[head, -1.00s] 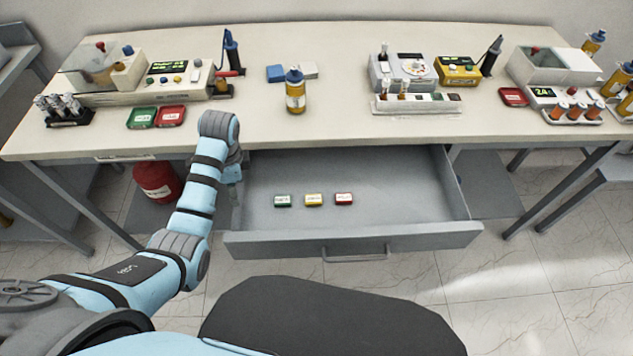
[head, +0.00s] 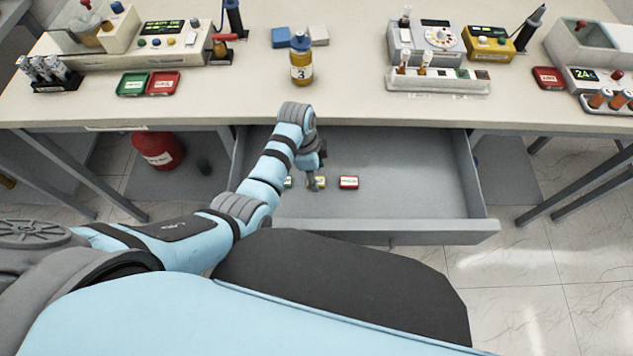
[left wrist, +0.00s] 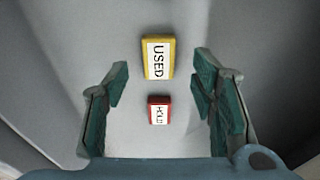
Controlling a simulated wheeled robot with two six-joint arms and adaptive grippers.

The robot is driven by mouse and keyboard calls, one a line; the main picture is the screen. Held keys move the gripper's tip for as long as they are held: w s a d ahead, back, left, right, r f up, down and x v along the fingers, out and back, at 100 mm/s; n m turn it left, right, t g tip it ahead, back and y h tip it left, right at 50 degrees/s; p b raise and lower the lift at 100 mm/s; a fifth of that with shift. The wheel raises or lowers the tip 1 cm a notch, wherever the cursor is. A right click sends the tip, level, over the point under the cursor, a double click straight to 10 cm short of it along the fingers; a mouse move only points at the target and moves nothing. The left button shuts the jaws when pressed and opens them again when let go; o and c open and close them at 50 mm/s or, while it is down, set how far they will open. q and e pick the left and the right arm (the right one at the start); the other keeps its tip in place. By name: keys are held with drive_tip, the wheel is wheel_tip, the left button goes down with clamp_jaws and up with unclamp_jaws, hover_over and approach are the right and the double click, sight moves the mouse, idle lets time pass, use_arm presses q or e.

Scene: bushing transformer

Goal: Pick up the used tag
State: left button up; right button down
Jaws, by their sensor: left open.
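The used tag (left wrist: 158,58) is a small yellow block with a white label reading USED. It lies in the open drawer, and in the head view it is partly hidden behind my left gripper (head: 313,178). A red tag (head: 348,182) reading HOLD lies to its right in the head view. In the left wrist view the hold tag (left wrist: 159,111) sits below the used tag. My left gripper (left wrist: 161,82) is open and empty above the tags, with the used tag just beyond its fingertips. My right gripper is not in view.
A green tag (head: 288,182) lies at the left, partly covered by my left gripper. The drawer (head: 420,185) has raised walls, and its right side is free. The tabletop above holds a bottle (head: 301,62) and lab devices.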

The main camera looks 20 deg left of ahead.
use_arm(q)
wheel_tip(320, 180, down, 3)
drive_tip(key=shift+r+b, duration=0.15)
drive_tip(key=shift+b, duration=0.2)
drive_tip(key=shift+s+r, duration=0.1)
drive_tip(key=shift+r, duration=0.1)
drive_tip(key=c, duration=0.9)
